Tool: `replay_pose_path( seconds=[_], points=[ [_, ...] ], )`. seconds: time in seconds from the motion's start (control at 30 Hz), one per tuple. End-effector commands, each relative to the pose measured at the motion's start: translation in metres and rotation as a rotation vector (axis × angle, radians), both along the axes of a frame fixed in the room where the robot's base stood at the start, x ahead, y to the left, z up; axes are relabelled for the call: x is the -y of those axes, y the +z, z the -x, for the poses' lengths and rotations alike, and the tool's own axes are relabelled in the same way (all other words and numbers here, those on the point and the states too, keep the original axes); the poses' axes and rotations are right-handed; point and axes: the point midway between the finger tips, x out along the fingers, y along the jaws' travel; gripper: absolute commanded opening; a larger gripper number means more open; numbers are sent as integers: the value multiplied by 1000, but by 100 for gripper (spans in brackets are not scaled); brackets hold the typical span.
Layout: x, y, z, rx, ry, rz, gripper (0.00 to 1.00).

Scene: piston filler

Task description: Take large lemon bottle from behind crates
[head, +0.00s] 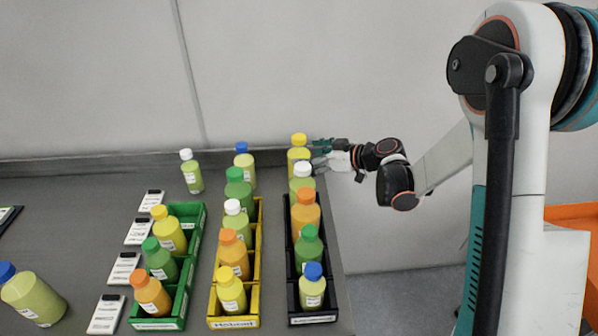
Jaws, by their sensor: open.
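A yellow bottle with a yellow cap (298,154) stands upright behind the black crate (316,318), close to the wall; I take it for the large lemon bottle. My gripper (314,154) comes in from the right, roughly level, with its fingers spread at the bottle's right side. Whether the fingers touch the bottle or reach around it cannot be told. The bottle's lower part is hidden by a white-capped bottle (302,178) in the back of the black crate.
A blue-capped bottle (244,168) and a white-capped bottle (192,174) also stand behind the crates. The yellow crate (234,322) and green crate (158,323) hold more bottles. Another blue-capped bottle (34,297) is at the front left. The wall is close behind.

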Motion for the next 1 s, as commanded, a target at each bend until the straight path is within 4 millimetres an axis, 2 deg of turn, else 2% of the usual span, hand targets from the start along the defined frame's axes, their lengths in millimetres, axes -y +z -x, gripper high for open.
replay_pose_path(
  seconds=[0.23,0.47,0.5,0.8,0.87,1.0],
  points=[
    [-27,-13,-20,0,1,0,83],
    [-29,-13,-22,0,0,0,83],
    [-29,-13,-22,0,0,0,81],
    [-29,-13,-22,1,0,1,13],
    [-29,-13,-22,1,0,1,0],
    [-29,-12,-22,1,0,-1,0]
  ],
)
